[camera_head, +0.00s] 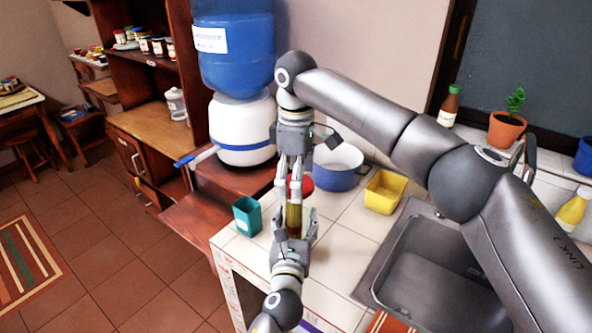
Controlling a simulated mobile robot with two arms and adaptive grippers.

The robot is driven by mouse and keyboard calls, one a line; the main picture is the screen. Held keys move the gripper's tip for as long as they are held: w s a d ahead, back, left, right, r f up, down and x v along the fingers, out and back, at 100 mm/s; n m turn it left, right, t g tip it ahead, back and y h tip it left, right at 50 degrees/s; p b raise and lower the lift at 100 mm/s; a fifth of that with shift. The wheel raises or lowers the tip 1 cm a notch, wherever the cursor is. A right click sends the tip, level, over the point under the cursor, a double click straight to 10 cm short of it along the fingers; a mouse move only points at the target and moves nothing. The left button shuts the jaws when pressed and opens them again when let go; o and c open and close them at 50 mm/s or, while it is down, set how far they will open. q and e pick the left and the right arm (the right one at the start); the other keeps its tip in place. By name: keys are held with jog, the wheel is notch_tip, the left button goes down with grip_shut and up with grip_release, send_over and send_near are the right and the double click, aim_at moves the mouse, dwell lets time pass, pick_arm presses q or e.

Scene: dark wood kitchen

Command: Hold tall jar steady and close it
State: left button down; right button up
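The tall jar (294,217) is a narrow vessel with yellow-brown contents, upright near the front left part of the tiled counter. My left gripper (295,219) comes up from the bottom with a finger on each side of the jar's body and appears shut on it. A red round piece (307,184), seemingly the lid, shows at the top of the jar, partly hidden by fingers. My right gripper (292,185) points down from above, with its fingers at the jar's top beside the red piece. Whether it grips the red piece, and whether that piece is seated, I cannot tell.
A teal cup (247,216) stands left of the jar near the counter edge. A blue-and-white pot (338,168) and a yellow container (384,192) stand behind and right. The sink (440,270) lies right. A large water dispenser (237,50) stands behind.

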jog(key=c, duration=1.1)
jog(key=o, duration=1.2)
jog(key=shift+o, duration=0.2)
jog(key=shift+r, duration=0.15)
notch_tip(320, 180, up, 12)
pick_arm(q)
jog(key=shift+c, duration=1.8)
grip_release()
pick_arm(e)
jog(key=shift+w, duration=0.1)
